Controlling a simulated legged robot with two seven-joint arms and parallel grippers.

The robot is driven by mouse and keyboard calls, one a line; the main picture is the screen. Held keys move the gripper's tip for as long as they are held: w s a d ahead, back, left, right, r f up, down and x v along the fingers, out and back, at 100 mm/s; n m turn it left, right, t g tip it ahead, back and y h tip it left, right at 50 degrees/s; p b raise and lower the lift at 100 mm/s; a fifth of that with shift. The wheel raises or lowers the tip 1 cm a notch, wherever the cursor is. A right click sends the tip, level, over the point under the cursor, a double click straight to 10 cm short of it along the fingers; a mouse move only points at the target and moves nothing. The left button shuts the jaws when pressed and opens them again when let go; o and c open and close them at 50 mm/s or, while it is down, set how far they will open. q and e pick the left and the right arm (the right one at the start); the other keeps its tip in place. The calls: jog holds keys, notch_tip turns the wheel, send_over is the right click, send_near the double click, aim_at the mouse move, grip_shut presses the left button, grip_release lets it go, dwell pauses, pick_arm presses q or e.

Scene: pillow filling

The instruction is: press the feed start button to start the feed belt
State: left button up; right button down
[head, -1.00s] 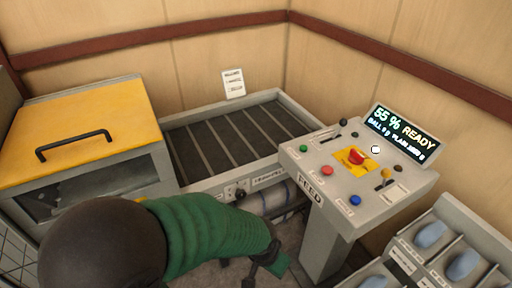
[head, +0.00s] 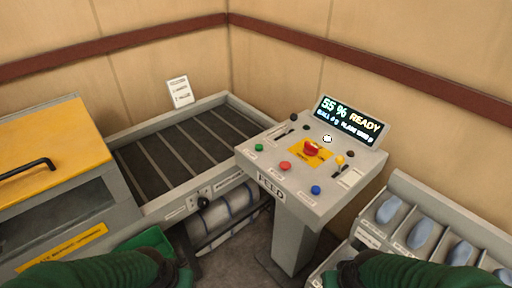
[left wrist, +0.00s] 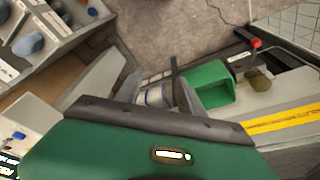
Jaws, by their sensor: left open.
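The grey FEED console (head: 300,205) stands right of centre in the head view. Its sloped top has a green button (head: 259,147) at the left, a red button (head: 285,166), a blue button (head: 316,189) and a red mushroom knob on a yellow plate (head: 311,148). The small labels are unreadable. The display (head: 350,121) reads 55% READY. The feed belt (head: 185,145) lies left of the console. My left gripper (left wrist: 155,78) is open and empty in the left wrist view, apart from the console.
A yellow-lidded cabinet (head: 50,150) stands at the left. A green bin (head: 145,243) sits low near the belt; it also shows in the left wrist view (left wrist: 208,85). A rack with blue-grey items (head: 425,230) stands at the right. Space above the console is clear.

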dwell(0.4)
pick_arm(q)
grip_shut()
dwell(1.6)
